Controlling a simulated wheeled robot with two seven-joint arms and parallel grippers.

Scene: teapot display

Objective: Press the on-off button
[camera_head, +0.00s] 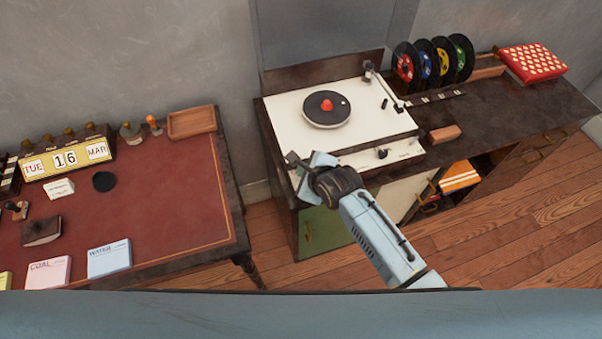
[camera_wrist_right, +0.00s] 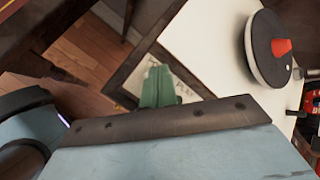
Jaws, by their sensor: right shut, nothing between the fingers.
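The white record player (camera_head: 285,115) stands on the dark cabinet, with a black platter and a red centre piece (camera_head: 327,105). A small dark knob (camera_head: 382,153) is on its front right. My right gripper (camera_head: 293,160) is over the player's front left corner, shut and empty. In the right wrist view its green fingertips (camera_wrist_right: 158,75) are together over the player's front strip, where partly hidden lettering shows. I cannot make out the on-off button; the gripper hides part of that strip. Whether the fingertips touch the surface cannot be told. My left gripper is not in view.
Coloured records (camera_head: 434,62) stand in a rack behind the tonearm (camera_head: 385,85). A wooden block (camera_head: 445,134) lies right of the player. A red-topped desk (camera_head: 150,205) with a calendar (camera_head: 65,158) and cards is at left, with a gap between it and the cabinet.

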